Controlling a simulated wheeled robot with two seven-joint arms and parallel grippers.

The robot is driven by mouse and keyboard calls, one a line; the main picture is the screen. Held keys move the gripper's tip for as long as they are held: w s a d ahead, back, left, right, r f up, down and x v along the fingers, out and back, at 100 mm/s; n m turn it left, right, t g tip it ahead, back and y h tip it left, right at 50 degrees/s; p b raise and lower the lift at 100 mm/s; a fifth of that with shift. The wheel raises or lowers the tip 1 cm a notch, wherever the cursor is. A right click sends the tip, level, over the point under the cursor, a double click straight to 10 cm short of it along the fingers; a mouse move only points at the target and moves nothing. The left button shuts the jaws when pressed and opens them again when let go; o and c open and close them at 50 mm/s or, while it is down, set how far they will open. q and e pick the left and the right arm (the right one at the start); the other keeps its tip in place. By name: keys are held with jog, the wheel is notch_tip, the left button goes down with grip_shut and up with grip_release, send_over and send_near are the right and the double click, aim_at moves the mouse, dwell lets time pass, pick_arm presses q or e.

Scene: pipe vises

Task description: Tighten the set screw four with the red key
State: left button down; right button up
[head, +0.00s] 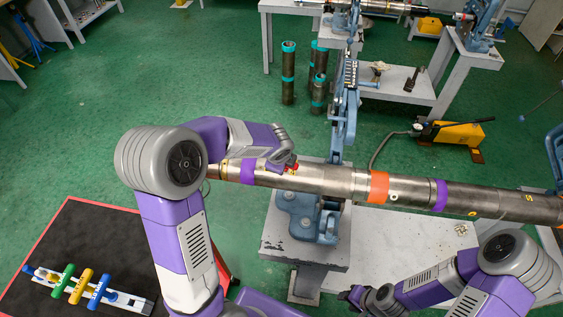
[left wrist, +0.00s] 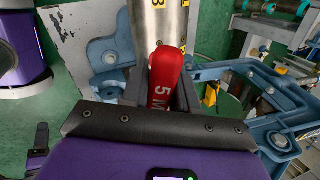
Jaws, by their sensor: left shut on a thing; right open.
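The red key (left wrist: 165,78) has a red handle with white "5 M" lettering. My left gripper (left wrist: 167,92) is shut on this handle. In the head view my left gripper (head: 288,162) is at the upper side of the steel pipe (head: 330,181), left of the blue vise, with a little of the red key showing. The key's tip and the set screw under it are hidden, so I cannot tell whether they meet. Part of the pipe (left wrist: 160,30) with yellow markings shows beyond the handle. My right gripper (head: 353,296) is open and empty, low in front of the pipe.
A blue vise (head: 318,222) holds the pipe on a grey stand. A white rack (head: 130,299) with green, yellow and blue keys lies on a black mat (head: 95,235) at lower left. A yellow pump (head: 452,132) and dark pipes (head: 288,75) stand behind.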

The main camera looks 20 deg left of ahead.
pick_arm(q)
jog(key=shift+m+p, duration=0.4)
jog(key=m+p, duration=0.2)
jog(key=m, duration=0.1)
jog(key=shift+r+m+p, duration=0.15)
jog(key=shift+m+p, duration=0.15)
jog(key=shift+p, duration=0.05)
jog(key=shift+w+m+p, duration=0.15)
jog(key=shift+m+p, duration=0.15)
jog(key=shift+m, duration=0.4)
jog(key=shift+f, duration=0.2)
jog(key=shift+r+m+p, duration=0.1)
jog(key=shift+m+p, duration=0.2)
jog(key=shift+m, duration=0.1)
jog(key=shift+m, duration=0.6)
